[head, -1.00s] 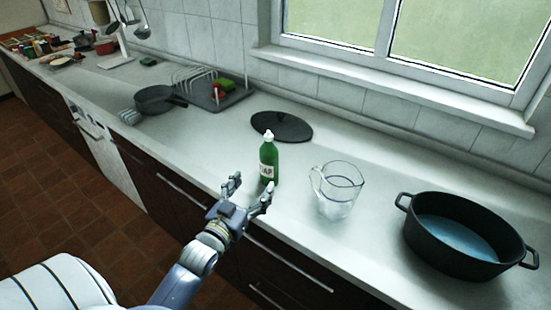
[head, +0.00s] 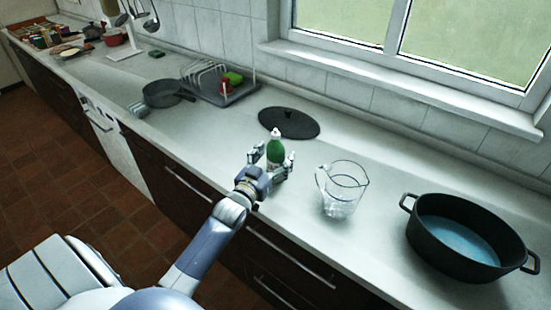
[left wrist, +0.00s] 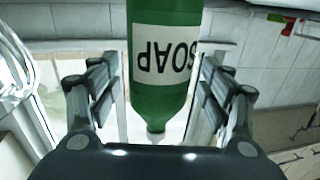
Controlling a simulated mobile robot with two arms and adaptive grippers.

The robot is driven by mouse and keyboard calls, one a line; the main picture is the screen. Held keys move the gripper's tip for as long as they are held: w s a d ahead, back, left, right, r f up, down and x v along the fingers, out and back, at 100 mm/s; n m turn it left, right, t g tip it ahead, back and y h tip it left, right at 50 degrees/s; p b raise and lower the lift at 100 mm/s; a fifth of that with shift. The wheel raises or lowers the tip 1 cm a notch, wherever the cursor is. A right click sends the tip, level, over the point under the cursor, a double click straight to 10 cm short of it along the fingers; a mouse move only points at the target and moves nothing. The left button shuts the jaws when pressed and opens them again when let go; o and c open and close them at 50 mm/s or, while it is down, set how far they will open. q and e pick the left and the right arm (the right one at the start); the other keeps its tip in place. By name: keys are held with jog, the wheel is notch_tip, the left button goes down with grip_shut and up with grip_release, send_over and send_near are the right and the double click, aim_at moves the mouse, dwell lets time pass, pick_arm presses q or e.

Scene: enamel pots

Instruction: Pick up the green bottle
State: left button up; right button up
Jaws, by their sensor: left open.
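The green bottle (head: 275,149) with a white cap stands upright on the counter in the head view. In the left wrist view the bottle (left wrist: 163,95) appears upside down, with a white label reading SOAP. My left gripper (head: 272,165) is open, with one finger on each side of the bottle. In the left wrist view the fingers of my left gripper (left wrist: 155,95) flank the bottle, and gaps seem to show between it and the finger pads. The lower part of the bottle is hidden behind the gripper in the head view. My right gripper is not in view.
A clear glass jug (head: 342,190) stands just right of the bottle, and a black pot (head: 465,240) with bluish contents is farther right. A black lid (head: 289,122) lies behind the bottle. A pan (head: 162,94) and a dish rack (head: 222,90) stand to the left.

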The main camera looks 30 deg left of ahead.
pick_arm(q)
jog(key=shift+w+a, duration=0.1)
jog(key=shift+w, duration=0.4)
jog(key=c, duration=1.4)
jog(key=shift+o, duration=0.2)
jog(key=shift+r, duration=0.15)
